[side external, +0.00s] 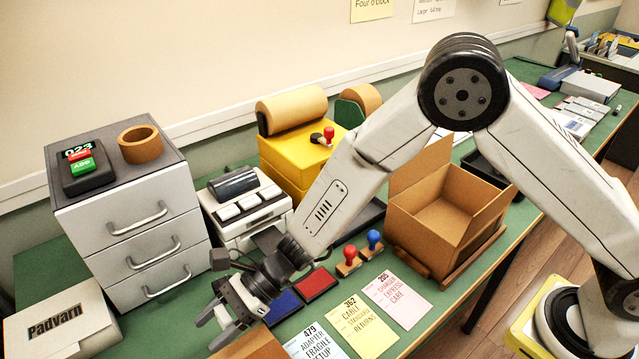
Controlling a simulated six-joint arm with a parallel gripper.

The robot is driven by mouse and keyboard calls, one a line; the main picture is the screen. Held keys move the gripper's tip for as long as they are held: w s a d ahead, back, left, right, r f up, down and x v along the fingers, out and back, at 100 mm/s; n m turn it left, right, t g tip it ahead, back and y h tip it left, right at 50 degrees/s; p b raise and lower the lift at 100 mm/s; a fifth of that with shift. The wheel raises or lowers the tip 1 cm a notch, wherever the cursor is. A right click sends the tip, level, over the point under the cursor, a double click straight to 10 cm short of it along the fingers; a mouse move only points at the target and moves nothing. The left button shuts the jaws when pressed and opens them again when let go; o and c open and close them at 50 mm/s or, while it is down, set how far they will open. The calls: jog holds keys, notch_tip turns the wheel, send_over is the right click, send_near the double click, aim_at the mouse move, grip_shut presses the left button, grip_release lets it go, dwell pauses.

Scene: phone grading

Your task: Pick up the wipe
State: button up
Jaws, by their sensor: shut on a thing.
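My gripper (222,320) is at the lower left of the side external view, pointing down and left over the front of the green bench. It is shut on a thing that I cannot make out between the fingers. I cannot pick out the wipe in this view. A brown, flat-topped thing (252,346) shows just below and right of the fingers, cut off by the bottom edge of the picture. I cannot tell whether the gripper touches it.
Blue (283,306) and red (316,284) pads, stamps (348,262) and printed cards (362,326) lie right of my gripper. A drawer unit (135,230) and Padvarn box (62,325) stand left. An open cardboard box (425,240) stands right.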

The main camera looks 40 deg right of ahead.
jog(key=shift+s+d+r, duration=0.4)
jog(key=shift+s+d, duration=0.15)
jog(key=shift+s, duration=0.1)
jog(key=shift+s+d+r, duration=0.35)
jog(key=shift+s+d, duration=0.15)
jog(key=shift+s, duration=0.15)
jog(key=shift+s+d+r, duration=0.4)
jog(key=shift+s+d, duration=0.15)
jog(key=shift+s, duration=0.1)
